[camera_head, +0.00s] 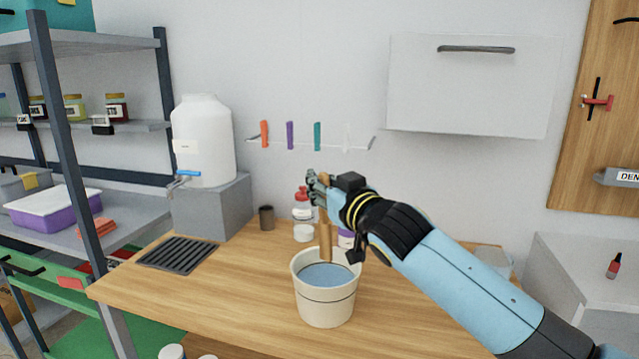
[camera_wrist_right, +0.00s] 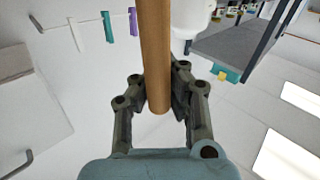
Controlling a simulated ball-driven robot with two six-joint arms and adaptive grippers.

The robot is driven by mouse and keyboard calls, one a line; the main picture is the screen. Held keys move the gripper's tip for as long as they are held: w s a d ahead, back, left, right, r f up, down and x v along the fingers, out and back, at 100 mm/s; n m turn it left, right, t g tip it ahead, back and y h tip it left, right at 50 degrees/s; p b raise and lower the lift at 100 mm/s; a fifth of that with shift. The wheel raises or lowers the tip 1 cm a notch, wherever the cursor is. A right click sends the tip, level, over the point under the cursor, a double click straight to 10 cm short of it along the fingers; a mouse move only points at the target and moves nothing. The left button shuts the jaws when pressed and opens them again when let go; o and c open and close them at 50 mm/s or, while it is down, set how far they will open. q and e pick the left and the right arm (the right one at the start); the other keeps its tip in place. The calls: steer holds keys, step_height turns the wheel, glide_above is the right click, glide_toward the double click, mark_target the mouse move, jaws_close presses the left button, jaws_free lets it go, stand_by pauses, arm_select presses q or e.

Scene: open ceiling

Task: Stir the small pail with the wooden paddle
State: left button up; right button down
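The small pail (camera_head: 325,308) is cream-white with a dark line around it. It stands upright on the wooden worktop and holds blue liquid (camera_head: 327,275). My right gripper (camera_head: 322,188) is above the pail, shut on the wooden paddle (camera_head: 325,240). The paddle hangs nearly upright with its lower end within the pail's mouth; how deep it reaches is hard to tell. In the right wrist view the gripper's fingers (camera_wrist_right: 158,100) close around the brown paddle handle (camera_wrist_right: 155,50). My left gripper is not in view.
The wooden worktop (camera_head: 240,285) is clear left of the pail. Behind stand a red-capped bottle (camera_head: 301,200), a brown cup (camera_head: 266,218) and a white tank (camera_head: 203,135) on a grey block. A dark drain grate (camera_head: 178,255) lies at the left.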

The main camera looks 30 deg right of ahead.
step_height(320, 180, up, 3)
steer(key=p, duration=0.3)
steer(key=shift+r, duration=0.15)
stand_by(1.0)
